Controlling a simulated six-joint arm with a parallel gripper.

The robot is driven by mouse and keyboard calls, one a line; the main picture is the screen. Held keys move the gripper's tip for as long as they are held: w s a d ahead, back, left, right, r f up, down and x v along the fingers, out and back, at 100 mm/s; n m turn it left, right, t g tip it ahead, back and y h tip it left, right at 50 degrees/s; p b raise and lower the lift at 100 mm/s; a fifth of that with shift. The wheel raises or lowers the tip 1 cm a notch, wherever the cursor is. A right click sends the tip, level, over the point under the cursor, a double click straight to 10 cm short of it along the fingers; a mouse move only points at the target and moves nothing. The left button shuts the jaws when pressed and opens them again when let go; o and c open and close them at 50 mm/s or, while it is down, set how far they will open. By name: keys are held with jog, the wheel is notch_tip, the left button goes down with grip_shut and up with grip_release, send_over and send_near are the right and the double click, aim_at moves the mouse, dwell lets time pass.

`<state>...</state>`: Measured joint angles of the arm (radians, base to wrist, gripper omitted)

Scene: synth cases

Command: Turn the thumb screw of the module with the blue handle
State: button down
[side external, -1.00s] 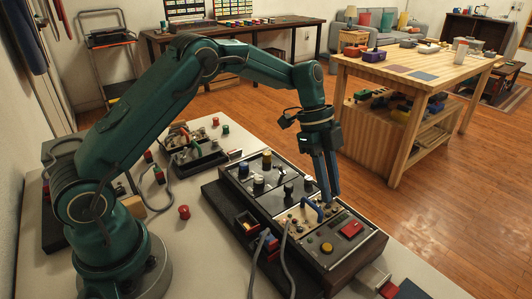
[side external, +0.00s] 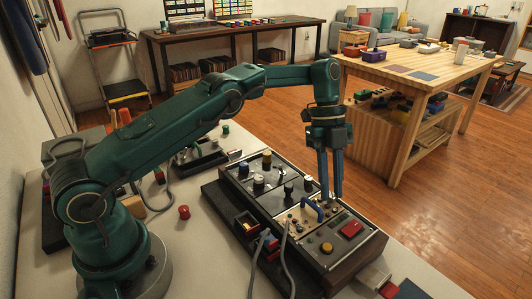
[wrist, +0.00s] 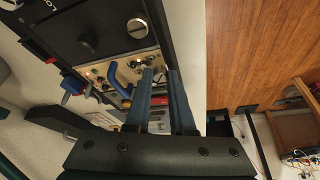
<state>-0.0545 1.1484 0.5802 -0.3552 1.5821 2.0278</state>
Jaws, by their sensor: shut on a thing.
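The module with the blue handle has a beige face (side external: 293,216) and sits in the dark rack; its blue handle (side external: 313,208) stands up in an arch. In the wrist view the same handle (wrist: 112,76) is left of the fingers. My gripper (side external: 331,201) points down at the right end of this module, beside the handle. Its blue fingers, also in the wrist view (wrist: 160,72), are close together with their tips at the panel. They are shut on the thumb screw, which is mostly hidden between the tips.
Black modules with knobs (side external: 258,184) fill the rack behind. A module with a red button (side external: 351,229) and yellow knob is in front. Grey cables (side external: 286,260) run at the rack's left. A red knob (side external: 184,212) lies on the pale bench.

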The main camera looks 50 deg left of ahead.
jog(key=shift+f, duration=0.1)
dwell(0.4)
jog(key=c, duration=0.8)
grip_release()
jog(key=shift+o, duration=0.2)
jog(key=shift+n, duration=0.4)
